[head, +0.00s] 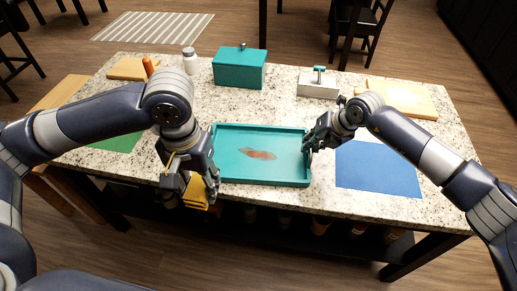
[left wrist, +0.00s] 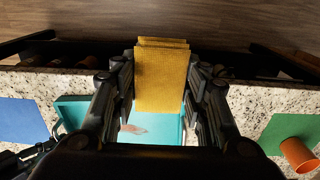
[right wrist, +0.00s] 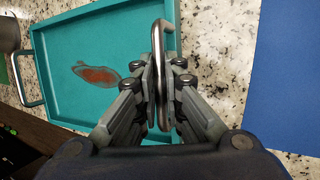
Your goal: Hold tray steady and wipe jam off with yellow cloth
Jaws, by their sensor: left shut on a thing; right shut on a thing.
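The teal tray (head: 230,170) lies on the granite table, with a reddish jam smear (head: 259,153) near its middle. The smear also shows in the right wrist view (right wrist: 97,74). My right gripper (head: 310,146) is shut on the metal handle (right wrist: 161,60) at the tray's right end. My left gripper (head: 190,190) is shut on the folded yellow cloth (left wrist: 161,78). It holds the cloth by the tray's left front corner, near the table's front edge. The cloth is partly hidden behind the fingers in the head view (head: 196,193).
A blue mat (head: 376,170) lies right of the tray, and a green mat (head: 117,142) lies left. A teal box (head: 239,70), a white shaker (head: 190,62), a white box with a teal handle (head: 318,85) and wooden boards (head: 402,98) stand along the back.

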